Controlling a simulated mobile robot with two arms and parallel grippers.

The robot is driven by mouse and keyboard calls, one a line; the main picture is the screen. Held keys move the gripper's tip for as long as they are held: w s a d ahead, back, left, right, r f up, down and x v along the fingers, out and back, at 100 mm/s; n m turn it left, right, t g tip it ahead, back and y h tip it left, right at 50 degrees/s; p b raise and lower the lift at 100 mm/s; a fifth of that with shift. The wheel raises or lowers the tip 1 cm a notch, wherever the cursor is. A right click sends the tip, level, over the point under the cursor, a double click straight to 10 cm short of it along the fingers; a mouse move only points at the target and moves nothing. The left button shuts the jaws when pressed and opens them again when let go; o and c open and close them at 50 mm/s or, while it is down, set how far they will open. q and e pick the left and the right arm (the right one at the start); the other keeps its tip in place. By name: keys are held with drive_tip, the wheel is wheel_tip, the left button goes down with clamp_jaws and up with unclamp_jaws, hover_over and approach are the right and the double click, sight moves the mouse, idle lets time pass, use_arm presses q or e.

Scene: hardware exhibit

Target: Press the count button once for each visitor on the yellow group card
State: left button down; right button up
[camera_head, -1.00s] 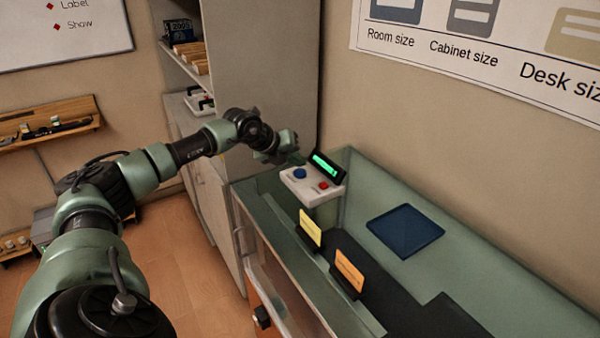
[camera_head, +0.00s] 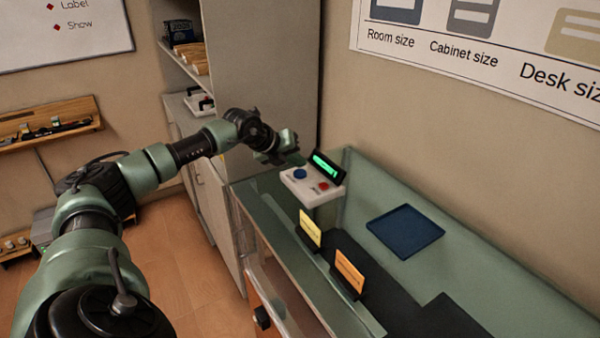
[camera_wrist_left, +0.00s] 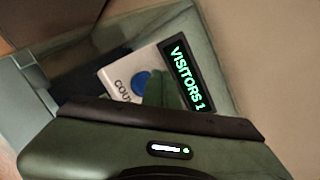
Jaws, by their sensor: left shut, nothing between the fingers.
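In the left wrist view the display (camera_wrist_left: 187,78) reads "VISITORS 1", and the blue button (camera_wrist_left: 142,84) sits by a partly hidden label starting "COU". My left gripper (camera_head: 297,159) is shut and empty, its tip close to the blue button; contact cannot be told. It partly covers the button in the wrist view. The yellow card (camera_head: 310,229) stands upright in a dark holder; its writing is too small to read.
An orange card (camera_head: 350,271) stands nearer than the yellow one. A blue tray (camera_head: 405,230) lies at the right in the green-walled case (camera_head: 480,260). A grey cabinet (camera_head: 262,80) rises behind the arm, close to it. The wall is behind the case.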

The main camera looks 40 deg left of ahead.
sight(297, 173)
idle(0.5)
use_arm(q)
drive_tip(key=shift+f+b, duration=0.4)
drive_tip(key=shift+f, duration=0.05)
drive_tip(key=shift+f+b, duration=0.4)
drive_tip(key=shift+f, duration=0.05)
idle(0.6)
drive_tip(key=shift+r, duration=0.1)
drive_tip(key=shift+r+p, duration=0.55)
drive_tip(key=shift+r, duration=0.25)
drive_tip(key=shift+r+p, duration=1.7)
drive_tip(key=shift+r, duration=0.85)
idle(0.5)
